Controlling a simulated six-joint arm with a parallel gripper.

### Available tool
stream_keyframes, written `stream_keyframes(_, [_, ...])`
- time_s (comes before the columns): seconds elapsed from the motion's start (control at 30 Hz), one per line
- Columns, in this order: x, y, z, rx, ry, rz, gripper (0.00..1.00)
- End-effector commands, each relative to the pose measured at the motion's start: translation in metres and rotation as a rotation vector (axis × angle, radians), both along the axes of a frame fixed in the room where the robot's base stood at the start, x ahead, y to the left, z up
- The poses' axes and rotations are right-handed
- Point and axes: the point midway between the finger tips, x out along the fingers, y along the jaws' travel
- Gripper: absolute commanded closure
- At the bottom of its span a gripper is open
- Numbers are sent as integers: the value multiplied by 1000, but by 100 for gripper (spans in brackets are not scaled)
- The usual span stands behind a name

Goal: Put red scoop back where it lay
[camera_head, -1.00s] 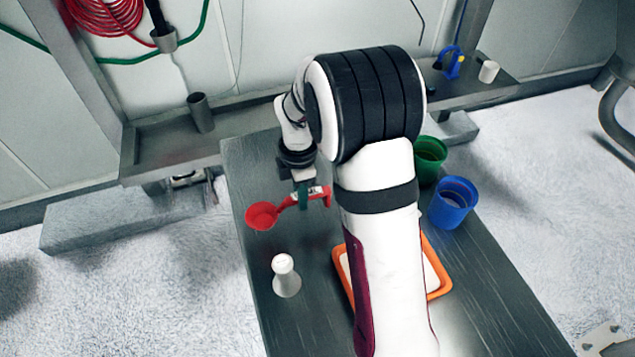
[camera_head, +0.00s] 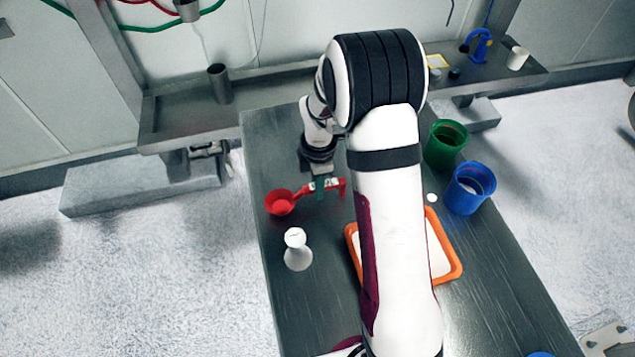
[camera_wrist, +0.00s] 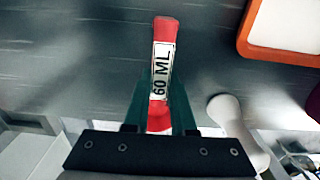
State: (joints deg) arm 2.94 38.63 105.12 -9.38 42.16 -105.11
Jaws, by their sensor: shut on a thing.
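The red scoop (camera_head: 281,202) has a round bowl at the left and a handle running right. My gripper (camera_head: 322,187) is shut on the handle, with the bowl sticking out to the left, over the far left part of the dark table (camera_head: 275,150). In the wrist view the handle of the scoop (camera_wrist: 163,32), with a white "60 ML" label, sits between the green fingers of my gripper (camera_wrist: 160,108). The bowl is not visible there. I cannot tell whether the scoop touches the table.
A white flask-shaped object (camera_head: 298,251) stands in front of the scoop. An orange tray (camera_head: 451,273) with white contents lies right of it, partly behind my arm. A green cup (camera_head: 445,146) and a blue cup (camera_head: 468,190) stand at the right edge. The table's far left is clear.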

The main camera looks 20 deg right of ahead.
Motion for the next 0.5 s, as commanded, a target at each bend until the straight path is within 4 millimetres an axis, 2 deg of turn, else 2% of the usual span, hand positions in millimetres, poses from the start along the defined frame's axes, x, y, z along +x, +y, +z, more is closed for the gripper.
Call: stream_keyframes(0.5, [0,0,-11,0,0,-1,100])
